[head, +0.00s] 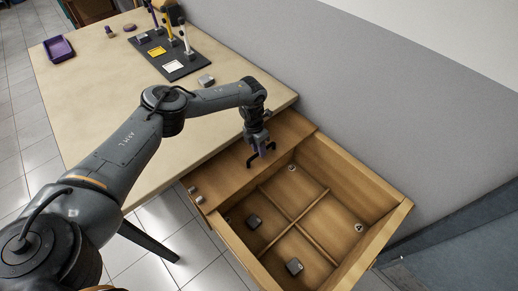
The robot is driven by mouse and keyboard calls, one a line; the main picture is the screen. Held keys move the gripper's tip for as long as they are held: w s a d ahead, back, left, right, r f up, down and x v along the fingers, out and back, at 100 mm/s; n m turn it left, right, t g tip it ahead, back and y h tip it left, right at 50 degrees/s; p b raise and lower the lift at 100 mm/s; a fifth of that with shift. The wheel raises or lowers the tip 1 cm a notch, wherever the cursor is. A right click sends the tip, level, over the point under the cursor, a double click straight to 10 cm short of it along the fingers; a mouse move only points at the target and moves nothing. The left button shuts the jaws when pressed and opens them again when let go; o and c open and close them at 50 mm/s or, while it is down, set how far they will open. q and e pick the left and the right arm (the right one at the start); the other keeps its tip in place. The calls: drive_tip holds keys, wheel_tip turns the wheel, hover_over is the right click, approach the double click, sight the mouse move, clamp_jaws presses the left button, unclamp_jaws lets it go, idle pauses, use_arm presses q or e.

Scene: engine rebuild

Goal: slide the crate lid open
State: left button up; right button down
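The wooden crate (390,228) stands at the right end of the table, with most of its inside uncovered. A flat wooden lid (228,176) covers the crate's end nearest the table. My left gripper (261,155) points down at the lid, close to its inner edge. Its two dark fingers are spread apart. A small purplish piece shows between them; I cannot tell whether it is a handle or part of the gripper, nor whether the fingers touch the lid. My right gripper is out of view.
Dividers split the crate into compartments holding dark blocks (254,222) and small round metal parts (359,227). The table (90,100) carries a purple tray (58,49), a dark rack (171,60) with upright tools and a grey block (206,80). A grey wall stands close behind.

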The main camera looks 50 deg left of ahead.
use_arm(q)
drive_tip(key=shift+o, duration=0.6)
wheel_tip(320, 180, up, 11)
drive_tip(key=a+p, duration=0.2)
drive_tip(key=shift+f, duration=0.2)
